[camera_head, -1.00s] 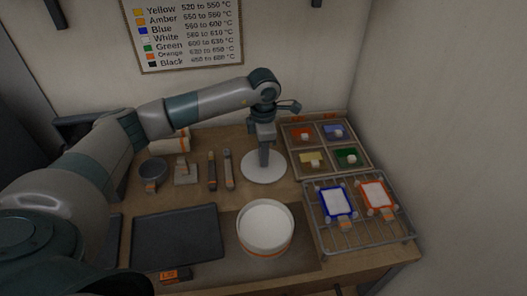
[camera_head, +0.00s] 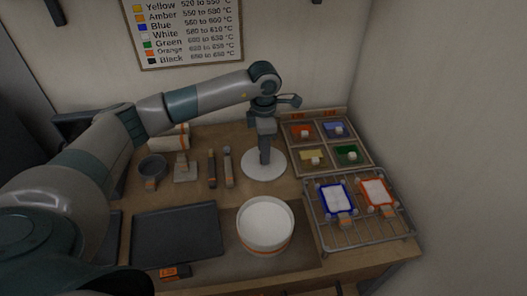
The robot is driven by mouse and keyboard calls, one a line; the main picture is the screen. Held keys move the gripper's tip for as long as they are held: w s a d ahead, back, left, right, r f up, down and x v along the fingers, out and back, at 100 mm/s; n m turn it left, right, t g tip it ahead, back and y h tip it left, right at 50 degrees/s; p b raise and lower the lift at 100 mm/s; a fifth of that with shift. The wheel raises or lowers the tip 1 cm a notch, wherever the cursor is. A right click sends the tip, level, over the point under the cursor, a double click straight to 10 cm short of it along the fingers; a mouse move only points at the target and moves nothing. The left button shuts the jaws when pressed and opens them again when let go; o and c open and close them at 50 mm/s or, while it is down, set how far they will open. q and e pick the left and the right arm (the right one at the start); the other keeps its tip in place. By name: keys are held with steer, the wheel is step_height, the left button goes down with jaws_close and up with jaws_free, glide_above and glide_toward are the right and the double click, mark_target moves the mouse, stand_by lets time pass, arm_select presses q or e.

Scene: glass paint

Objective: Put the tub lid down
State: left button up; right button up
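The tub lid (camera_head: 252,172) is a flat white disc lying at the back middle of the worktop, just behind the tub. My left gripper (camera_head: 265,157) points straight down over the middle of the lid. Its fingers look like one narrow bar from here, and I cannot tell if they touch or grip a knob. The lid's centre is hidden behind them. The white round tub (camera_head: 264,221), with an orange band, stands uncovered in front of the lid, with pale contents. My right gripper is not in view.
A dark tray (camera_head: 177,236) lies left of the tub. A wire rack (camera_head: 354,231) with a blue-edged and an orange-edged piece stands right. Behind it is a four-part colour tray (camera_head: 326,149). A grey cup (camera_head: 152,168) and slim tools (camera_head: 227,168) lie left of the lid.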

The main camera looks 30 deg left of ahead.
arm_select(q)
step_height(320, 180, up, 11)
steer(key=b, duration=0.4)
stand_by(0.6)
steer(key=shift+s, duration=0.1)
